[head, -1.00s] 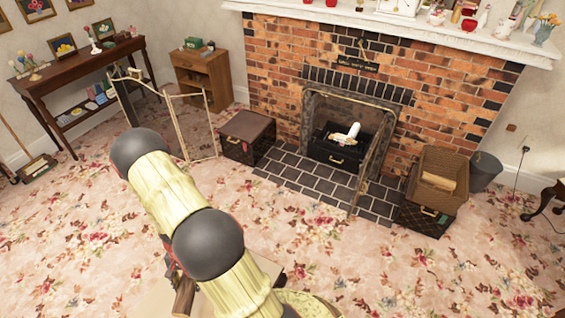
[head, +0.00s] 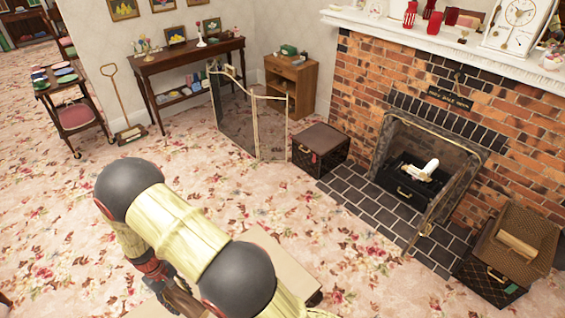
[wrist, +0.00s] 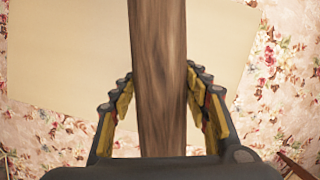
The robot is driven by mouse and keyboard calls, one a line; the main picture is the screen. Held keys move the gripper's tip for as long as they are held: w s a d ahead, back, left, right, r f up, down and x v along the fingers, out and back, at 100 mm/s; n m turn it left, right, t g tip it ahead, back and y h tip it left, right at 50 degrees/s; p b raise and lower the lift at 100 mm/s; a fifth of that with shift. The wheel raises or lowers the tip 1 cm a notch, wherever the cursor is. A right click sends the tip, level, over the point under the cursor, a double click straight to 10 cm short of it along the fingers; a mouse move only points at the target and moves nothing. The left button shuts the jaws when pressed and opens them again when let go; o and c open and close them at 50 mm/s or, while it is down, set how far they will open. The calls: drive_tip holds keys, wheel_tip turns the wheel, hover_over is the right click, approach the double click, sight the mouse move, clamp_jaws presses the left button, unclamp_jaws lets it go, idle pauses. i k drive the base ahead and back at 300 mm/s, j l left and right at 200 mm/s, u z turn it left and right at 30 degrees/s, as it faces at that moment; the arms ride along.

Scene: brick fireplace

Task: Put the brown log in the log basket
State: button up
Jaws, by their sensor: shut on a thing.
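The brown log (wrist: 158,75) runs straight up the middle of the wrist view, between the two fingers of my gripper (wrist: 160,88), which is shut on it. In the head view part of the brown log (head: 180,298) shows beside my arm at the bottom; the rest is hidden. The log basket (head: 538,232), brown wicker, stands tilted on a dark case at the far right of the head view, with a pale log lying in it. My gripper is well to the left of the basket.
The fireplace (head: 385,165) has a black grate and a tiled hearth (head: 345,200). A dark chest (head: 320,150) and a folding screen (head: 238,115) stand left of it. The dark case (head: 490,283) is under the basket. Flowered carpet lies open between me and the hearth.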

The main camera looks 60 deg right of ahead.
sight(517, 235)
drive_tip(key=k+z, duration=0.2)
drive_tip(key=k, duration=0.35)
drive_tip(key=k+l+z, duration=0.2)
drive_tip(key=k, duration=0.35)
drive_tip(key=l+z, duration=0.25)
drive_tip(key=z, duration=0.2)
drive_tip(key=l+z, duration=0.25)
drive_tip(key=z, duration=0.25)
drive_tip(key=l+z, duration=0.3)
drive_tip(key=z, duration=0.15)
drive_tip(key=i+l, duration=0.15)
drive_tip(key=l, duration=0.25)
drive_tip(key=i+l, duration=0.1)
drive_tip(key=l, duration=0.3)
drive_tip(key=i+l, duration=0.15)
drive_tip(key=l, duration=0.25)
drive_tip(key=i+l, duration=0.15)
drive_tip(key=l, duration=0.2)
drive_tip(key=i+l, duration=0.1)
drive_tip(key=l, duration=0.3)
drive_tip(key=i+l, duration=0.15)
drive_tip(key=l, duration=0.25)
drive_tip(key=i+l, duration=0.15)
drive_tip(key=l, duration=0.25)
drive_tip(key=i+l, duration=0.15)
drive_tip(key=l, duration=0.25)
